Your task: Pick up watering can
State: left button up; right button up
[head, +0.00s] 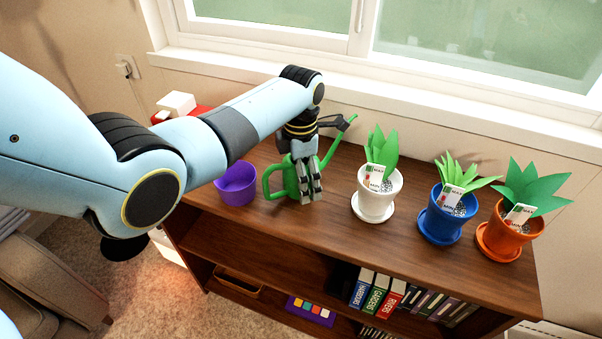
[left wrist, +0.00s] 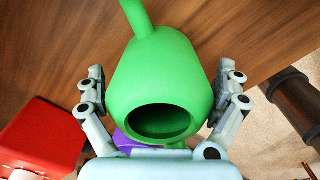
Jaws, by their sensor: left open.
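The green watering can (head: 271,180) stands on the wooden shelf top, with its handle to the left and its spout rising to the right. My left gripper (head: 312,190) reaches down over the can and hides much of its body. In the left wrist view the can (left wrist: 160,80) fills the middle, its dark round opening facing the camera. The fingers of my left gripper (left wrist: 165,95) are spread, one on each side of the can's body. I cannot tell whether they touch it. My right gripper is not in view.
A purple pot (head: 237,186) stands just left of the can. A white pot (head: 374,203), a blue pot (head: 440,226) and an orange pot (head: 500,238), all with plants, stand to the right. A red object (left wrist: 45,138) lies at the left. The window wall is behind.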

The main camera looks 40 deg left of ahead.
pick_arm(q)
jog(key=shift+f, duration=0.6)
jog(key=c, duration=1.4)
